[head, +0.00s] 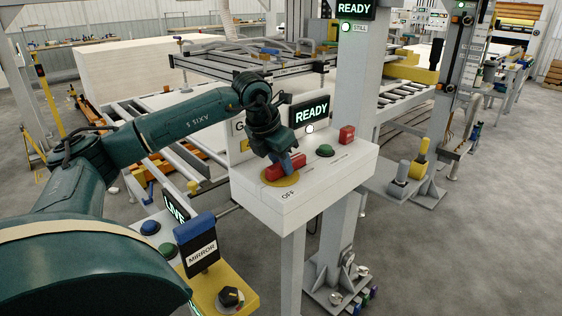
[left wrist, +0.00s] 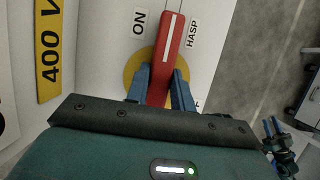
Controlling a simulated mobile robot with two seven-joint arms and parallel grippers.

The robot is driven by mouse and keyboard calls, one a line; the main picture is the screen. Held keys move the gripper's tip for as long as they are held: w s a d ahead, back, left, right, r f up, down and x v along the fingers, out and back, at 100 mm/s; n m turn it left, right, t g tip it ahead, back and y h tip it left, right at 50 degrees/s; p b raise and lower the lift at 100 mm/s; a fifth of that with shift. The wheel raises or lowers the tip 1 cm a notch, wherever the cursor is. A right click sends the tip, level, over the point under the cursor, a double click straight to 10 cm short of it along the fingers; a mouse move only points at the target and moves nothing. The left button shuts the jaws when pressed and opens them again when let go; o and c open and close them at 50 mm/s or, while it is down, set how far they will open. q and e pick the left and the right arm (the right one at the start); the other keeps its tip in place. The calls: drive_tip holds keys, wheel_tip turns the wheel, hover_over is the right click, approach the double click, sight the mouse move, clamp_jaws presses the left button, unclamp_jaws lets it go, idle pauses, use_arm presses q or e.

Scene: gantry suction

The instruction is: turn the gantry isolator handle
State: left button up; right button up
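The red isolator handle (head: 299,160) sits on a yellow disc (head: 283,181) on the sloping top of a white box (head: 330,172). OFF is printed near the box's front edge. In the left wrist view the handle (left wrist: 172,50) carries a white line and points up between the words ON and HASP. My left gripper (head: 287,164) is over the handle, its blue fingers (left wrist: 162,85) against both sides of it. The fingers hide part of the handle in the head view. A dark part with blue tips (left wrist: 274,130), apparently my right gripper, shows small in the left wrist view.
A grey post (head: 358,80) rises behind the box. A yellow MIRROR station (head: 235,285) stands in front. Open floor lies to the right.

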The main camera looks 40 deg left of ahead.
use_arm(q)
clamp_jaws()
